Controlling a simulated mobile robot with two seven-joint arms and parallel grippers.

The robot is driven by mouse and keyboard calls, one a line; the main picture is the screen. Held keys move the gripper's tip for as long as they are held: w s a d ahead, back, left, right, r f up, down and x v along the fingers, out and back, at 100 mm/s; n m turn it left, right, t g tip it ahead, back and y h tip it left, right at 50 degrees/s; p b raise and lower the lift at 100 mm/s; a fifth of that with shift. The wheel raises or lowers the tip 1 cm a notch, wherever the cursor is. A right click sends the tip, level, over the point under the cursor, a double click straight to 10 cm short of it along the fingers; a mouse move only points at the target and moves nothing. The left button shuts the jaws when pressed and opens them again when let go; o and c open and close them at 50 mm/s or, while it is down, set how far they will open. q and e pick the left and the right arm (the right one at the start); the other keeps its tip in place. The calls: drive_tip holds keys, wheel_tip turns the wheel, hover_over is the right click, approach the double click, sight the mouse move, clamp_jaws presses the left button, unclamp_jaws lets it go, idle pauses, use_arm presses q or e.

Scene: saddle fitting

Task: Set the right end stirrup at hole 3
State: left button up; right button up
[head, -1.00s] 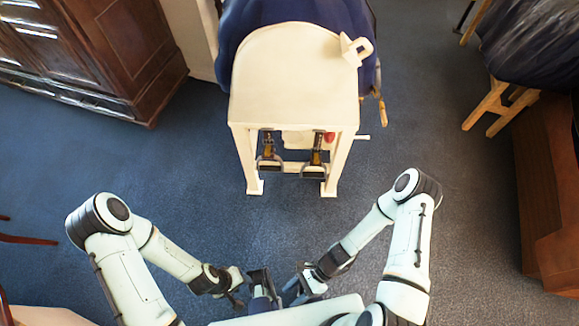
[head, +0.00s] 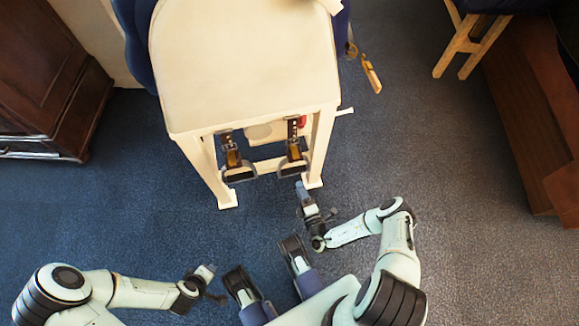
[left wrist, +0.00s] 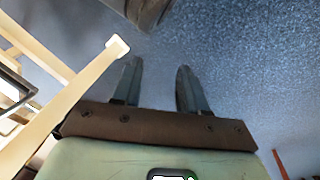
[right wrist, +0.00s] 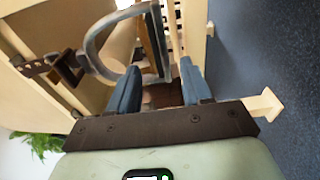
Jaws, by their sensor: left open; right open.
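Two stirrups hang on straps at the near end of the cream stand (head: 240,60). The right stirrup (head: 293,168) hangs beside the stand's right leg, and the left stirrup (head: 238,175) hangs near the left leg. My right gripper (head: 301,188) is open just below and in front of the right stirrup. In the right wrist view a grey stirrup (right wrist: 92,48) lies just ahead of the open, empty fingers, with its buckle (right wrist: 68,68) and holed strap (right wrist: 30,66) at left. The hole numbers cannot be read. My left gripper (head: 210,272) is open over bare floor.
The stand's legs (head: 211,180) flank the stirrups closely. A wooden-handled item (head: 370,75) hangs at the stand's right side. A dark cabinet (head: 45,80) stands at left, and a wooden-legged seat (head: 470,40) at back right. The carpet around is clear.

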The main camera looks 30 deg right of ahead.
sight(294, 174)
drive_tip(key=w, duration=0.3)
drive_tip(key=w+d+b, duration=0.1)
drive_tip(key=w, duration=0.3)
drive_tip(key=w+b, duration=0.1)
drive_tip(key=w, duration=0.2)
drive_tip(key=shift+w+d, duration=0.15)
drive_tip(key=shift+d, duration=0.05)
use_arm(q)
drive_tip(key=s+f+g, duration=0.2)
drive_tip(key=s+f, duration=0.2)
drive_tip(key=s, duration=0.1)
drive_tip(key=shift+a+f, duration=0.3)
drive_tip(key=shift+a, duration=0.05)
use_arm(e)
clamp_jaws()
